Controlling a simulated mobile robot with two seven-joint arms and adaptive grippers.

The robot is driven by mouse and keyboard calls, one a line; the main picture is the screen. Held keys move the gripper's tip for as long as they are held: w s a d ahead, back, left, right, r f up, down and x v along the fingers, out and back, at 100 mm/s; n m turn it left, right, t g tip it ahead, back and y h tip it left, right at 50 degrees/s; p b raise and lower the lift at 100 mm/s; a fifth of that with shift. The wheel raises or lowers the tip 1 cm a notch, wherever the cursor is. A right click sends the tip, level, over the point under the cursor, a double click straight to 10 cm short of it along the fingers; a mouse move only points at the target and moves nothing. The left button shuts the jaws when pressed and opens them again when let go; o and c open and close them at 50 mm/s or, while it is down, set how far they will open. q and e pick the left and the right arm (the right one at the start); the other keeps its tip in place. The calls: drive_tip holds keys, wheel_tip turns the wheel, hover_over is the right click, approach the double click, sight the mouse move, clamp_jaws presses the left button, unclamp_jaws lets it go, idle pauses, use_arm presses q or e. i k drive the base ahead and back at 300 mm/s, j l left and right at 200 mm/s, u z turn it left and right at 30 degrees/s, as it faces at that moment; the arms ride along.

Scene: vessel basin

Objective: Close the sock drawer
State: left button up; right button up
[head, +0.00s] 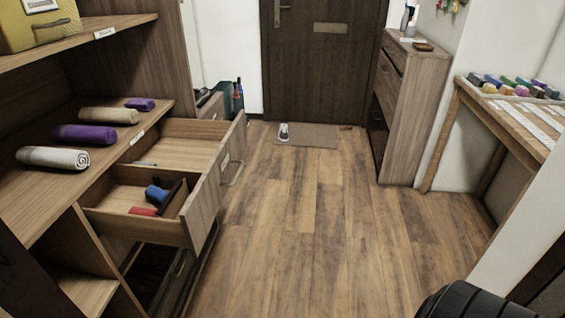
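Two wooden drawers stand pulled out of the cabinet on the left in the head view. The nearer drawer (196,212) holds a blue rolled item (157,194) and a red item (143,211), which may be socks; a dark strip lies beside the blue one. The farther drawer (185,152) is also open and looks nearly empty, with a small pale item on its floor. Each has a handle on its front. I cannot tell from any readable label which one is the sock drawer. Neither of my grippers is in view.
Rolled towels (83,133) lie on the shelf above. A dark lower drawer or rack (160,268) sits beneath the drawers. The wooden floor (310,230) in front is clear. A tall cabinet (408,110) and a table (510,120) stand on the right. A doormat (315,136) lies by the door.

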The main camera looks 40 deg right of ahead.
sight(208, 154)
drive_tip(key=i+z, duration=0.85)
drive_tip(key=z, duration=0.2)
